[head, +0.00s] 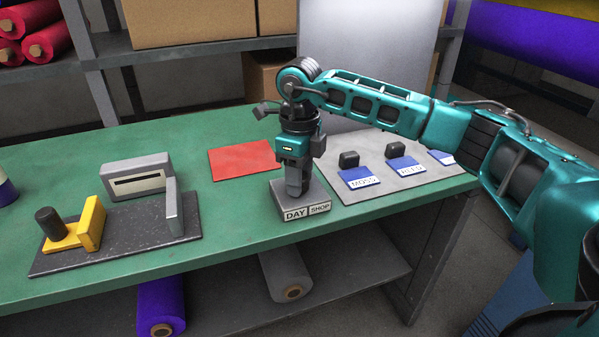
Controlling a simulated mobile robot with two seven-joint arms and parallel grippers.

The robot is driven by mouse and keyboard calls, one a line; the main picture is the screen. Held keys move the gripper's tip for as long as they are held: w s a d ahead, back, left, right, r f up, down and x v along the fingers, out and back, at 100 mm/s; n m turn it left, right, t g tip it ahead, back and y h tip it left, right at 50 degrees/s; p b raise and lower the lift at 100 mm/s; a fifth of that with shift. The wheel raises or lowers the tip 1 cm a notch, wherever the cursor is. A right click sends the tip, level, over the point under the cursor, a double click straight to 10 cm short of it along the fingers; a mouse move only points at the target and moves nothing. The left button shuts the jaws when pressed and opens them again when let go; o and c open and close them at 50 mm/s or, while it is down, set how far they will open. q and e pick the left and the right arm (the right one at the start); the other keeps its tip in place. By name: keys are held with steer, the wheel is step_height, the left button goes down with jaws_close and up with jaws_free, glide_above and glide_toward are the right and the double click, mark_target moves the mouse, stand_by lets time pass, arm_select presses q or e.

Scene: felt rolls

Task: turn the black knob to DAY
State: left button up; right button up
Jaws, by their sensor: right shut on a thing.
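A small grey box (279,207) stands on the green bench with two front labels, DAY at left and SHOP at right. My right gripper (295,190) points straight down onto the top of this box and is shut on the knob there. The knob is hidden by the fingers, so I cannot tell which label it faces. My left gripper is not in view.
A grey board (386,186) with black blocks and blue labels lies right of the box. A red sheet (242,160) lies behind it. At left, a dark plate (130,245) holds a yellow bracket (90,225) and a grey slotted block (138,182). Felt rolls lie below.

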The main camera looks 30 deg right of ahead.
stand_by(0.4)
steer(key=o, duration=1.1)
steer(key=shift+c, duration=0.2)
steer(key=shift+r, duration=0.1)
step_height(320, 180, up, 13)
steer(key=p, duration=0.2)
steer(key=shift+f, duration=0.2)
